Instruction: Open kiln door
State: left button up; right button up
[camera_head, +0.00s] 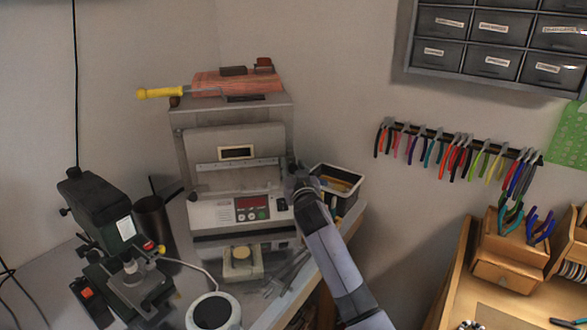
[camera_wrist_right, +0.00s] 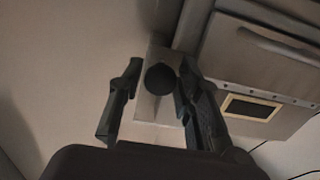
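The kiln (camera_head: 184,160) is a grey metal box on the worktop. Its front door (camera_head: 215,140) has a small framed window and looks shut; the window also shows at right in the right wrist view (camera_wrist_right: 250,107). A round black knob (camera_wrist_right: 160,79) stands on the kiln's side in the wrist view. My right gripper (camera_head: 296,180) is at the kiln's right side, by the door's edge. In the wrist view its two fingers (camera_wrist_right: 158,90) are open, one on each side of the knob; contact cannot be told. My left gripper is out of view.
A brick block (camera_head: 235,82) and a yellow-handled tool (camera_head: 160,92) lie on the kiln. A bin (camera_head: 345,180) stands close on the right of my gripper. A green microscope (camera_head: 98,210) and a dark cup (camera_head: 153,220) stand left. Pliers hang on the wall rack (camera_head: 440,133).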

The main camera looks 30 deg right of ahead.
jog(key=shift+c, duration=0.6)
grip_shut()
